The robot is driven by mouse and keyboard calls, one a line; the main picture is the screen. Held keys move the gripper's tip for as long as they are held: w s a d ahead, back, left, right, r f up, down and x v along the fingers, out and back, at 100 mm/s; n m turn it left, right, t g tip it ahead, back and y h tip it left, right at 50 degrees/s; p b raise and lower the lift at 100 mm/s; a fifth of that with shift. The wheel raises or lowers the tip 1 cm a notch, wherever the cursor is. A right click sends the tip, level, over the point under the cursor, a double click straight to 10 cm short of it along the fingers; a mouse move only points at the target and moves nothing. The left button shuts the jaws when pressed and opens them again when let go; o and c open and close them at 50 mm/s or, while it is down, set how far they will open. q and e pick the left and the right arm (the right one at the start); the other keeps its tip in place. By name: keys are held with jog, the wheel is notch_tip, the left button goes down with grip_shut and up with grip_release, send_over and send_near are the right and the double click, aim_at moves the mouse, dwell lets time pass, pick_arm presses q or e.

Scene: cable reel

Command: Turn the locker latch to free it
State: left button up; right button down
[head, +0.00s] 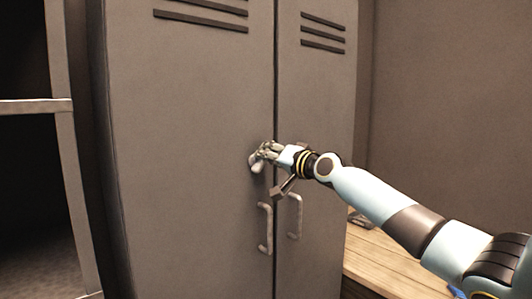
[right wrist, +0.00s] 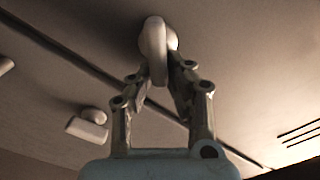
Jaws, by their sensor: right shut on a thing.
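The grey locker (head: 190,150) has two closed doors with a vertical seam between them. The pale latch (head: 256,164) sits on the left door, near the seam and above the door handles. My right gripper (head: 265,152) reaches in from the right and is shut on the latch. In the right wrist view the latch (right wrist: 153,45) is a rounded pale piece, with its end between the fingertips of my right gripper (right wrist: 160,80). The fingers partly hide the latch in the head view. My left gripper is in neither view.
Pale handles stand out from the left door (head: 264,228) and the right door (head: 295,216), below my gripper. A wooden bench top (head: 385,268) lies at the lower right. An open shelf frame (head: 62,150) stands at the left.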

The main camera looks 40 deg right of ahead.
jog(key=m, duration=0.3)
jog(key=f+m, duration=0.1)
jog(key=shift+d+m, duration=0.3)
jog(key=shift+f+m+p, duration=0.25)
jog(key=shift+f+m, duration=0.05)
jog(key=shift+m, duration=0.7)
jog(key=shift+f+m+p, duration=0.2)
jog(key=shift+f+m, duration=0.1)
jog(key=shift+m, duration=0.7)
jog(key=c, duration=1.4)
grip_release()
jog(key=shift+o, duration=0.6)
jog(key=shift+w, duration=0.15)
jog(key=s, duration=0.7)
jog(key=shift+s+d, duration=0.25)
